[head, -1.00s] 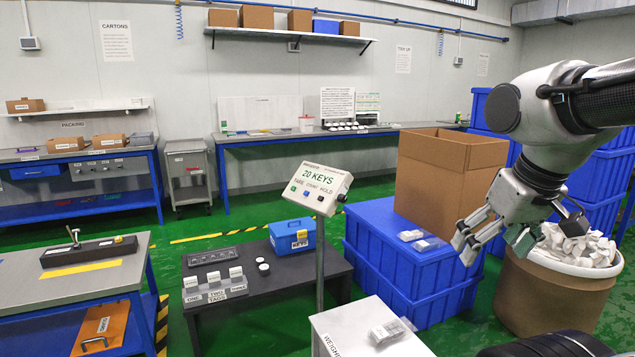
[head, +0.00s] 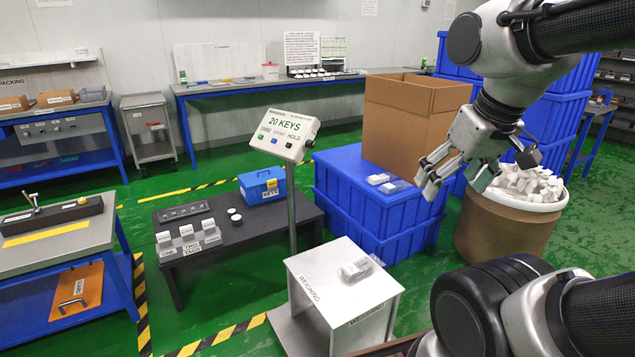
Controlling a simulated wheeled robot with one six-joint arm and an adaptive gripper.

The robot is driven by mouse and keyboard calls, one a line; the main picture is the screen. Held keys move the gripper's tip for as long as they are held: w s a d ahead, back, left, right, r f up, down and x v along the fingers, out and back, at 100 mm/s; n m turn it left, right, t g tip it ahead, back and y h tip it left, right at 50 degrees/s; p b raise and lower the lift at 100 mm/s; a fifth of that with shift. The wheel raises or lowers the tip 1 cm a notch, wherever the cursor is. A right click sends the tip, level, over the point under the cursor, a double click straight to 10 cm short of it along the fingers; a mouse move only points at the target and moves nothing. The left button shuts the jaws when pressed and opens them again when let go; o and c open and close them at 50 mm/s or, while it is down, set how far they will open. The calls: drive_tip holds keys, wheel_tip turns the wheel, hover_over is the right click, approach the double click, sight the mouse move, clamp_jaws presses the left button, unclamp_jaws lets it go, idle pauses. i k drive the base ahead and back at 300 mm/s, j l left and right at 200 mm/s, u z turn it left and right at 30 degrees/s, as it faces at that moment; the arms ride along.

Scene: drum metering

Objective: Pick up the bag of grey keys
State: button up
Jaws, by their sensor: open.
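A small clear bag of grey keys (head: 357,269) lies on the white weighing stand (head: 312,265), below the display that reads "20 KEYS" (head: 283,132). Two similar small bags (head: 386,182) lie on the blue crate stack (head: 345,200) beside the cardboard box. My gripper (head: 455,183) is open and empty. In the picture it is above and to the right of the weighing stand, in front of the crates, apart from every bag.
A drum (head: 497,235) heaped with pale grey pieces stands right of the crates. A large open carton (head: 410,128) stands on the crates. A dark low table (head: 184,263) with labelled blocks and a blue box (head: 262,186) is left of the display post.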

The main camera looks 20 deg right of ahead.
sight(353, 271)
drive_tip(key=i+l+u, duration=0.1)
drive_tip(key=l, duration=0.3)
drive_tip(key=i+l+u, duration=0.1)
drive_tip(key=i+l, duration=0.15)
drive_tip(key=l, duration=0.15)
drive_tip(key=i+l+u, duration=0.1)
drive_tip(key=l, duration=0.3)
drive_tip(key=i+l+u, duration=0.1)
drive_tip(key=l, duration=0.3)
drive_tip(key=i+l+u, duration=0.1)
drive_tip(key=l, duration=0.35)
drive_tip(key=i, duration=0.1)
